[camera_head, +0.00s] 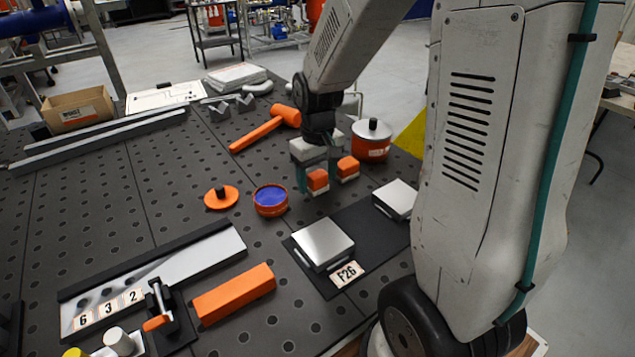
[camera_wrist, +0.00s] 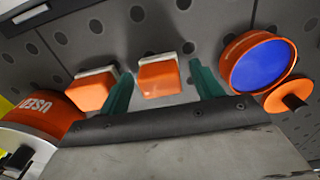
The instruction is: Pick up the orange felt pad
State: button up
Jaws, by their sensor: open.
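Two small blocks with orange tops and pale grey undersides lie side by side on the dark perforated table; they look like the felt pads. One orange pad (camera_head: 317,181) is between my gripper's teal fingers, and it also shows in the wrist view (camera_wrist: 158,80). The other orange pad (camera_head: 348,167) is just outside one finger, at the left in the wrist view (camera_wrist: 92,92). My gripper (camera_head: 318,175) points down, open, its fingertips (camera_wrist: 160,80) on either side of the first pad. I cannot tell whether either finger touches it.
An orange tin with blue inside (camera_head: 270,201) and an orange knobbed disc (camera_head: 221,197) stand left of my gripper. A lidded orange pot (camera_head: 371,141) is close on the right. An orange mallet (camera_head: 265,130) lies behind. Steel blocks (camera_head: 322,243) sit in front.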

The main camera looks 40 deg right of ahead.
jog(key=c, duration=1.1)
jog(key=shift+o, duration=0.2)
jog(key=shift+r, duration=0.1)
